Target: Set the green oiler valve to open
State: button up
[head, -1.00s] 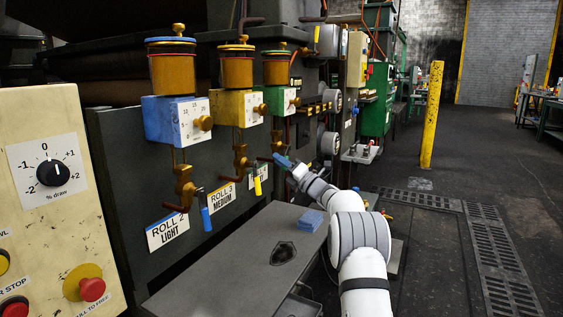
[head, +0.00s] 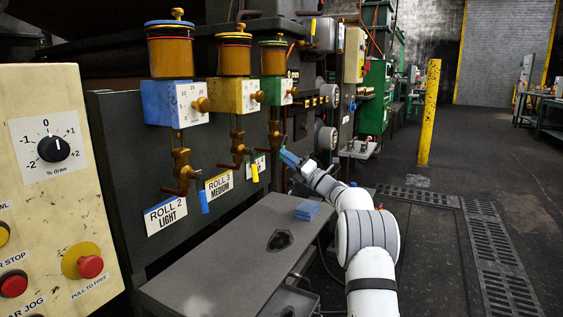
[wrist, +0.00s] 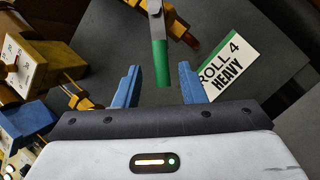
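The green oiler (head: 276,91) is the farthest of the three oilers in the head view, with an amber reservoir on top and a brass valve (head: 274,135) below. In the wrist view, its lever ends in a green grip (wrist: 161,63) on a grey metal arm. My gripper (head: 289,158) is beside the valve in the head view and hides most of the lever. In the wrist view, my gripper (wrist: 159,72) is open, with its blue fingers on either side of the green grip and a gap at each side. The ROLL 4 HEAVY label (wrist: 226,66) is just right of it.
The blue oiler (head: 168,102) and yellow oiler (head: 232,96) stand nearer, with a blue-gripped lever (head: 204,203) and a yellow-gripped lever (head: 255,173). A grey bench (head: 215,270) holds a blue block (head: 307,210). A yellow post (head: 429,115) stands at the right on open floor.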

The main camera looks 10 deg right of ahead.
jog(key=b+v, duration=0.1)
jog(key=v, duration=0.2)
jog(key=shift+d, duration=0.3)
jog(key=shift+c, duration=0.4)
